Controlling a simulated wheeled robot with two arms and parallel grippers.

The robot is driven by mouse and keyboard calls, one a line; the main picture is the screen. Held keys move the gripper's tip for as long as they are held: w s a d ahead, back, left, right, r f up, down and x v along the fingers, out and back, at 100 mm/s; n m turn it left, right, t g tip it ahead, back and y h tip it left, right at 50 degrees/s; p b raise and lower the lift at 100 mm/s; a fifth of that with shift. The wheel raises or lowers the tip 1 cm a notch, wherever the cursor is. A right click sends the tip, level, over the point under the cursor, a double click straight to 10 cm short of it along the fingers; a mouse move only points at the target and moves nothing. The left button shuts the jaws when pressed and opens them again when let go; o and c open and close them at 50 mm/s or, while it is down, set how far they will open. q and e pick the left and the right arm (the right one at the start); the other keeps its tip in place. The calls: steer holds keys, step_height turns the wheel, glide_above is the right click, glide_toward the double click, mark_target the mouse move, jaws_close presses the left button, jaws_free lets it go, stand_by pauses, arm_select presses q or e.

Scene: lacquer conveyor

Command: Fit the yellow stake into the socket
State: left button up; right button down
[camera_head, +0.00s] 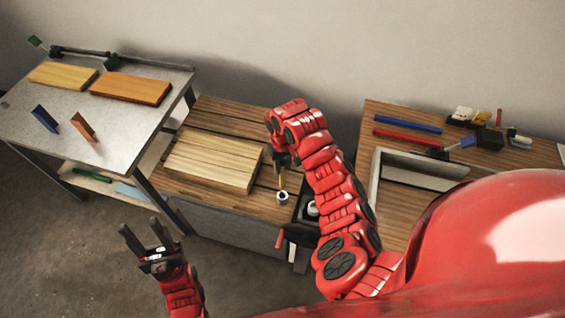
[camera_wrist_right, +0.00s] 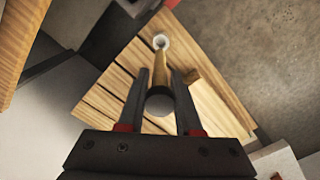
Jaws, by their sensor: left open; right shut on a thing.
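The yellow stake (camera_head: 282,181) is held in my right gripper (camera_head: 282,162) above the front right of the slatted wooden bench. In the right wrist view the stake (camera_wrist_right: 159,74) runs between the two dark fingers, with a round grey end (camera_wrist_right: 160,102) near the camera. The socket, a small white ring (camera_head: 282,197), stands on the bench right below the stake; it also shows in the wrist view (camera_wrist_right: 161,41). The stake's far end lines up with the socket, but I cannot tell whether it is inside. My left gripper (camera_head: 140,227) is open and empty over the floor.
A pale wooden board (camera_head: 214,160) lies on the bench left of the socket. A grey table (camera_head: 110,125) at the left holds two boards and two small blocks. A right-hand wooden table (camera_head: 395,210) carries bars, a frame and small items. Dark containers sit beside the bench.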

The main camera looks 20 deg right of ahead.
mark_target(283, 177)
steer(key=shift+s+a, duration=0.15)
steer(key=shift+s, duration=0.05)
steer(key=shift+f, duration=0.1)
steer(key=shift+s, duration=0.2)
steer(key=shift+f+b, duration=1.75)
steer(key=shift+f, duration=0.75)
